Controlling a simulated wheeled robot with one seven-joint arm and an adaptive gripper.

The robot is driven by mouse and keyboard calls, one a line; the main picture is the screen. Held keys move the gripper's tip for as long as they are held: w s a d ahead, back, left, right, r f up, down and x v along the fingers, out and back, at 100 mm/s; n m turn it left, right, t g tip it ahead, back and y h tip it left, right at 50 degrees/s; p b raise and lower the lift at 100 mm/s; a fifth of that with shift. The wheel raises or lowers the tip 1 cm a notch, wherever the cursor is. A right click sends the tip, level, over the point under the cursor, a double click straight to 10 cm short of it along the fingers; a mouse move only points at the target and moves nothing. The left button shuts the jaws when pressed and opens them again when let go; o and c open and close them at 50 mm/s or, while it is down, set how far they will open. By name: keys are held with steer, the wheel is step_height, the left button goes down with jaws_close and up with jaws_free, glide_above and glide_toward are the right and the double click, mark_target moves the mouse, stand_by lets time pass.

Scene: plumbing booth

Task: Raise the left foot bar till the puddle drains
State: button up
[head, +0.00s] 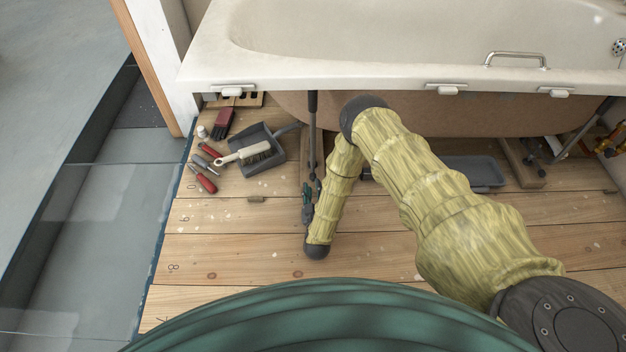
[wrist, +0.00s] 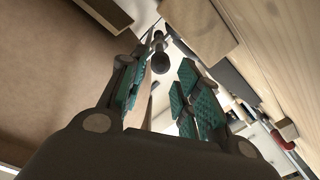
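The left foot bar (head: 312,125) is a dark upright rod under the front rim of the cream bathtub (head: 330,75). My gripper (head: 308,194) is low beside the bar's lower end, partly hidden by my arm. In the wrist view my gripper (wrist: 164,66) has its teal-padded fingers spread. A dark rod with a round end (wrist: 161,58) shows between and beyond the fingertips; I cannot tell whether they touch it. No puddle can be made out in the visible part of the tub. A drain (head: 618,47) shows at the tub's right end.
A dustpan (head: 268,158) with a brush (head: 243,153) and red-handled tools (head: 206,183) lie left of the bar. A grey tray (head: 475,171) and wooden block (head: 522,165) are under the tub at right. The front floorboards (head: 230,245) are mostly clear.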

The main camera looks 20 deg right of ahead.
mark_target(313, 176)
steer(key=shift+b+x, duration=0.95)
steer(key=shift+x, duration=1.95)
steer(key=shift+c, duration=0.5)
jaws_close()
